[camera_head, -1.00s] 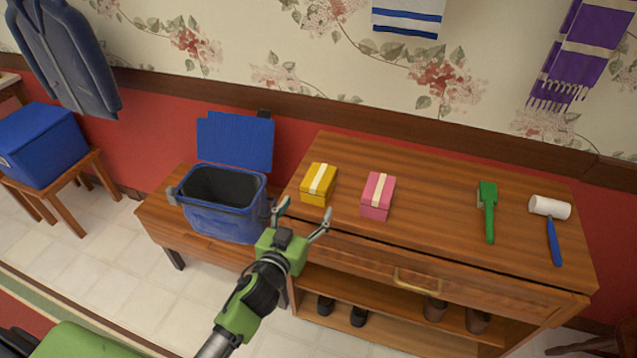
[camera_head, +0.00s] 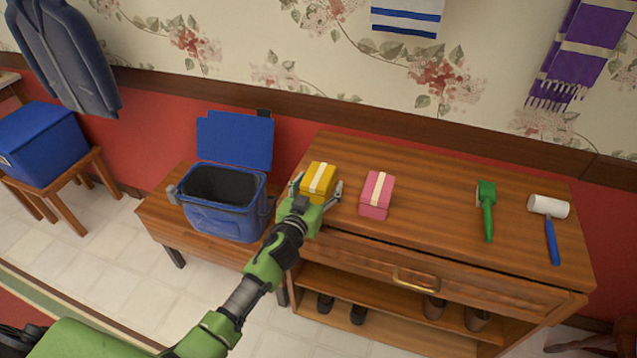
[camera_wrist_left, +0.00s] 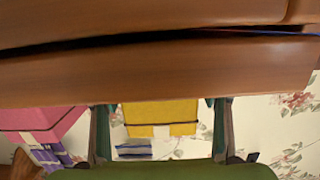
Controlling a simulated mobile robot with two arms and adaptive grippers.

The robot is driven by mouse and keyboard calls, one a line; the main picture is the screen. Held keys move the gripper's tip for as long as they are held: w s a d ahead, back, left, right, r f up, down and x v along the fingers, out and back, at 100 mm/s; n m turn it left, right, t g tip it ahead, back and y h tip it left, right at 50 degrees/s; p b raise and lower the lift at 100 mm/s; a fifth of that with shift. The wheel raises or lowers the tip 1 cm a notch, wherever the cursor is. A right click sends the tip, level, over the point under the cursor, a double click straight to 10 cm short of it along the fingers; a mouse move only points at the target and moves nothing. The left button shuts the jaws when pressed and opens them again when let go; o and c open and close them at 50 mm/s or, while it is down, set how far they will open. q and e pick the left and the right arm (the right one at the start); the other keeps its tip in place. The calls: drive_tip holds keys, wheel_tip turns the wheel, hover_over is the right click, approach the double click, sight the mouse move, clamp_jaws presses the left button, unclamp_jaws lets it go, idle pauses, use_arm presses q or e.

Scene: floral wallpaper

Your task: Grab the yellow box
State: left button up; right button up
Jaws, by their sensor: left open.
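The yellow box (camera_head: 318,178) with a pale ribbon stands on the wooden cabinet top, near its left end. My left gripper (camera_head: 317,187) is open, with one finger on each side of the yellow box's near part. In the left wrist view the yellow box (camera_wrist_left: 160,117) shows between the two fingers (camera_wrist_left: 160,125), with gaps on both sides. The lower front of the box is hidden behind the gripper in the head view. My right gripper is not in view.
A pink box (camera_head: 377,194) stands just right of the gripper. A green brush-like tool (camera_head: 487,210) and a white-headed mallet (camera_head: 549,208) lie farther right on the cabinet (camera_head: 440,205). An open blue bin (camera_head: 228,220) stands on a lower bench to the left.

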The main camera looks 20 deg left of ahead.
use_arm(q)
drive_tip(key=c, duration=1.4)
drive_tip(key=shift+o, duration=0.2)
